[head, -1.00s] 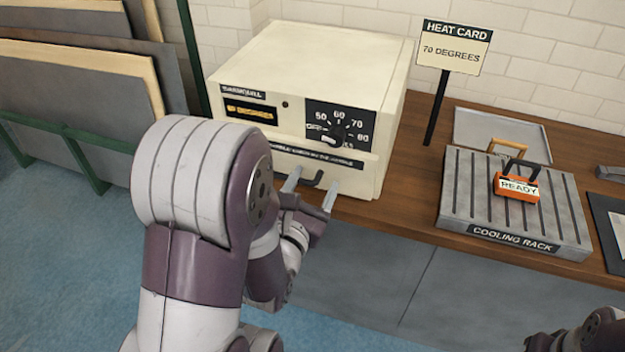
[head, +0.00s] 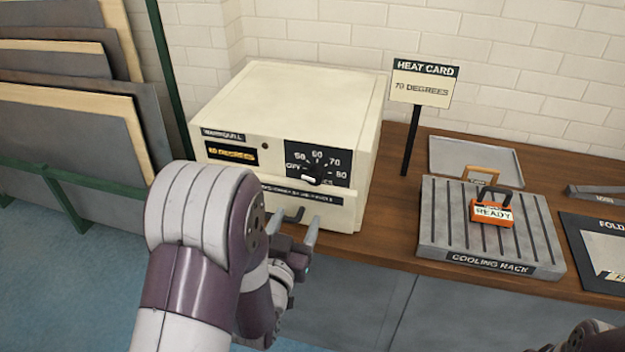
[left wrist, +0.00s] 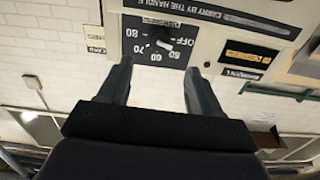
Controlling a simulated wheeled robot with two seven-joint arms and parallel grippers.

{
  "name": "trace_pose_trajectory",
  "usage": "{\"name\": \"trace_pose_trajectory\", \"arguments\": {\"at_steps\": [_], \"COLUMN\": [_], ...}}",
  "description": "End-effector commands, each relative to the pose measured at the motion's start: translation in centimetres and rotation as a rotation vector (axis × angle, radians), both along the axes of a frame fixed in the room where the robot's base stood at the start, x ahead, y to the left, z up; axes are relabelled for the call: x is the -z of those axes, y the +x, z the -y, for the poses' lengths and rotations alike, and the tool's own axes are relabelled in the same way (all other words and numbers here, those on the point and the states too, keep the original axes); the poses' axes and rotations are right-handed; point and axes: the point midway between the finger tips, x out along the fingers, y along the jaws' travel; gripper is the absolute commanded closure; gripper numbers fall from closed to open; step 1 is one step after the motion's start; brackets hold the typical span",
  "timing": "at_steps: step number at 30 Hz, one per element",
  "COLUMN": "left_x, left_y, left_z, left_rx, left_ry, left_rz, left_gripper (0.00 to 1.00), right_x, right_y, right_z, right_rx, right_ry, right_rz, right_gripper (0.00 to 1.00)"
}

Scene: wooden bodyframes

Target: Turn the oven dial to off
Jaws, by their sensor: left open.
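The cream oven (head: 290,95) stands on the wooden counter. Its black dial (head: 316,174) sits on a dark panel on the front, marked OFF and 50 to 80. The dial's white mark appears on the OFF side in the head view. The dial also shows in the left wrist view (left wrist: 160,37), upside down, its white mark pointing to lower right, near OFF and 50. My left gripper (head: 299,219) is open and empty, in front of the oven and below the dial. In the left wrist view its fingers (left wrist: 159,68) are spread, with the dial beyond the gap, apart from them.
The heat card (head: 422,88) reads 70 DEGREES. Bare counter lies between oven and rack.

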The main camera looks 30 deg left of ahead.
Motion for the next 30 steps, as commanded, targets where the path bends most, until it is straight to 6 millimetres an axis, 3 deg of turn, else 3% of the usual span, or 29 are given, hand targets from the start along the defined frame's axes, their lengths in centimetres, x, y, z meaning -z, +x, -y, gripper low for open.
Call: {"name": "trace_pose_trajectory", "arguments": {"at_steps": [3, 8, 15, 21, 30], "left_x": [-0.1, -0.2, -0.2, -0.1, -0.1], "left_y": [0.0, 1.5, 7.6, 11.1, 12.4], "left_z": [0.0, -0.4, -1.8, -2.7, -3.0], "left_rx": [0.001, 0.000, 0.001, 0.000, 0.001], "left_ry": [0.179, 0.230, 0.227, 0.226, 0.224], "left_rz": [-0.040, -0.049, -0.050, -0.050, -0.051], "left_gripper": [0.36, 0.36, 0.36, 0.36, 0.36], "right_x": [0.0, -0.2, -0.6, -0.8, -0.9], "right_y": [0.0, 0.0, 0.0, 0.0, 0.0], "right_z": [0.0, 0.0, 0.0, 0.0, 0.0], "right_rx": [0.000, 0.000, 0.000, 0.000, 0.000], "right_ry": [0.000, 0.000, 0.000, 0.000, 0.000], "right_rz": [0.000, 0.000, 0.000, 0.000, 0.000], "right_gripper": [0.57, 0.57, 0.57, 0.57, 0.57]}}
